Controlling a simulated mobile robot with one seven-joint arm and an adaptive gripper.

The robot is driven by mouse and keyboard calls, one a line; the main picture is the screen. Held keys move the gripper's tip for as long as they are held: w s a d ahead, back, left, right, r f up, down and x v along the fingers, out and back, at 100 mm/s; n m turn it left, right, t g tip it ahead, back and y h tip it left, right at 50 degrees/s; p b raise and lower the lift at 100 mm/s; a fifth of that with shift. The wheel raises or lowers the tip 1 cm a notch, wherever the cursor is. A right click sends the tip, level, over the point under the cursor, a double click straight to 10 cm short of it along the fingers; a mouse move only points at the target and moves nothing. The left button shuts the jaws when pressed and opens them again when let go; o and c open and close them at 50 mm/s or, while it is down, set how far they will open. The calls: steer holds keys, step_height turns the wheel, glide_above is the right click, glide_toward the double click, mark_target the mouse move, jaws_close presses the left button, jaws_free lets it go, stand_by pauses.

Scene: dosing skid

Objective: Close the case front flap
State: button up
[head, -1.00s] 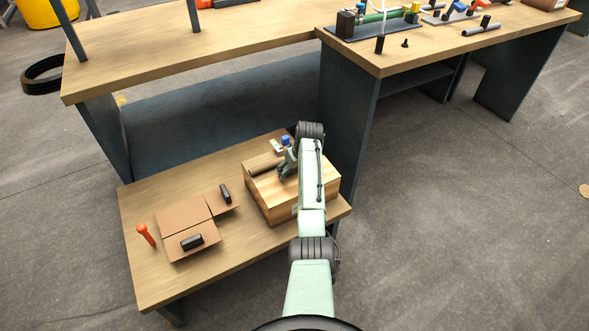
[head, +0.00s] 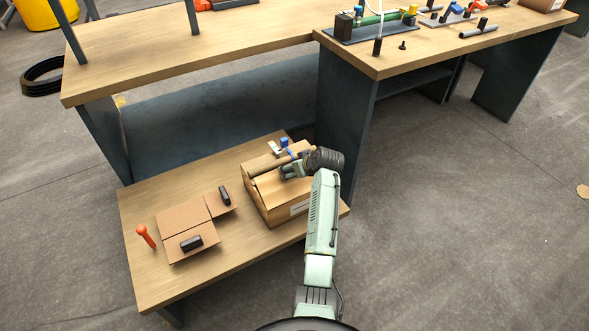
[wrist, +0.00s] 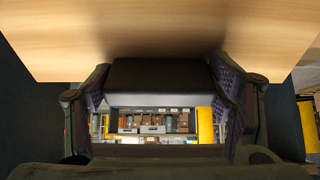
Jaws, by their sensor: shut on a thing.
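A wood-coloured case (head: 276,205) stands at the right end of the low table, with a pale label on its front side. A brown panel and a brown bar (head: 266,166) show across its top. My gripper (head: 291,171) is over the case's top, reaching in from the right. In the wrist view, my gripper (wrist: 160,95) is shut on a dark block (wrist: 160,76) between its two pads. I cannot tell from the head view which part of the case this block belongs to. My gripper hides part of the case's top, and the front flap is not clearly distinguishable.
Flat cardboard panels (head: 183,217) with two black blocks lie left of the case on the low table (head: 155,285). An orange-handled tool (head: 145,236) is beside them. A bench leg panel (head: 345,125) rises close behind the case. Small blue and white parts lie behind it.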

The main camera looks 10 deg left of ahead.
steer(key=shift+s+d+r+t+y+b, duration=0.35)
steer(key=shift+s+r+t+y+b, duration=0.1)
steer(key=shift+s+t+y+b, duration=0.4)
steer(key=shift+w, duration=0.1)
steer(key=o, duration=1.7)
steer(key=shift+d, duration=0.1)
steer(key=shift+d+r, duration=0.1)
steer(key=v, duration=1.1)
steer(key=shift+s+r, duration=0.25)
steer(key=shift+s, duration=0.1)
steer(key=shift+c, duration=0.2)
